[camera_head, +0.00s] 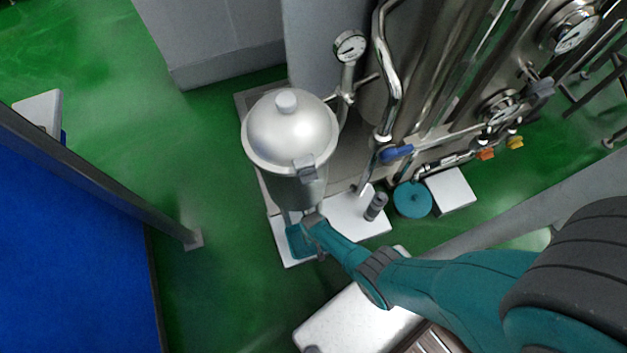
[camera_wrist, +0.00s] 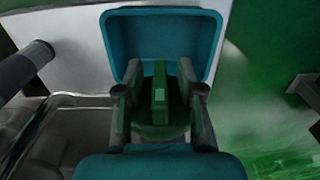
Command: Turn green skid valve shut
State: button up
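The green valve handle (camera_wrist: 160,97) is an upright bar on a round dark green base in the wrist view. My gripper (camera_wrist: 159,72) is open, with one finger on each side of the handle. A gap shows between each finger and the handle, so I see no contact. In the head view my gripper (camera_head: 312,226) is low beside the steel lidded vessel (camera_head: 291,135). The green handle cannot be made out there.
A teal tray (camera_wrist: 164,17) lies beyond the fingers on a white slab (camera_wrist: 75,55). A grey cylinder (camera_head: 376,206) and a round teal disc (camera_head: 412,199) are to the right. A blue valve handle (camera_head: 397,153) is on the skid piping. Green floor is open at left.

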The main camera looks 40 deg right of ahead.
grip_shut()
jog(key=shift+y, duration=0.4)
jog(key=shift+t+y, duration=0.5)
jog(key=shift+y, duration=1.3)
jog(key=shift+t+y, duration=0.4)
jog(key=shift+y, duration=0.3)
jog(key=shift+o, duration=0.7)
grip_release()
